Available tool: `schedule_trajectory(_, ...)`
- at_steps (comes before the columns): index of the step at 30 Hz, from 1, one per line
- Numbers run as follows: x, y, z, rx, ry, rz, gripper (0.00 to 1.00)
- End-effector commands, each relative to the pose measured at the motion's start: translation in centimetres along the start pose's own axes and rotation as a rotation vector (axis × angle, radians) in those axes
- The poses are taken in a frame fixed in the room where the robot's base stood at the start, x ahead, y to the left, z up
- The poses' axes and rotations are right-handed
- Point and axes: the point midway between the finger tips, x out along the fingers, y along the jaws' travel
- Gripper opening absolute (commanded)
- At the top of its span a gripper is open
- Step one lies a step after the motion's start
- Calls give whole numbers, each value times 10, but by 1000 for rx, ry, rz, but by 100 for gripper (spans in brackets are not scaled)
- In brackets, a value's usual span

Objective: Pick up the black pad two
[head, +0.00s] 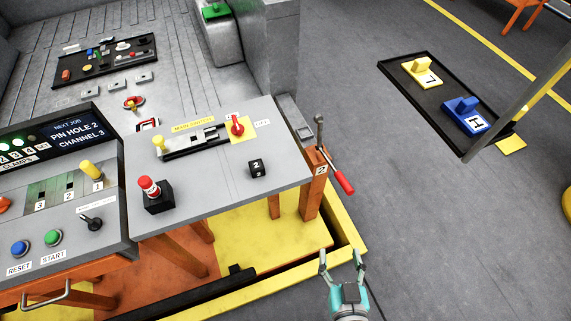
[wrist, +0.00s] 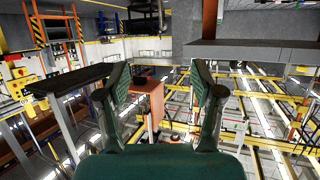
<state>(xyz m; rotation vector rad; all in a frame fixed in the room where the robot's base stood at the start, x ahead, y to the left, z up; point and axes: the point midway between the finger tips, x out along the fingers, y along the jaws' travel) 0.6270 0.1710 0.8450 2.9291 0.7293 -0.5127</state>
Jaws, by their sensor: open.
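The black pad two (head: 257,168) is a small black block marked with a white 2. It sits on the grey table top (head: 218,188) near its right front part in the head view. My gripper (head: 343,258) is at the bottom of the head view, below and to the right of the pad and apart from it. Its two fingers are spread with nothing between them. The wrist view also shows the open fingers (wrist: 160,85). I cannot make out the pad in the wrist view.
A black block with a red-topped knob (head: 150,190) stands left of the pad. A red knob on a yellow plate (head: 238,127) is behind it. A lever with a red handle (head: 343,182) stands at the table's right edge.

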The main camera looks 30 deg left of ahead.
Motion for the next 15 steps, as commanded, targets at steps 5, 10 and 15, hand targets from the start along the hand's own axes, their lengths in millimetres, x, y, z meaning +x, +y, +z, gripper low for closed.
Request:
schedule_trajectory(5, 49, -52, -41, -43, -8, -116, 67)
schedule_trajectory(10, 78, -103, -78, -80, -24, -211, 67)
schedule_trajectory(15, 91, -141, -104, -107, -38, -274, 67)
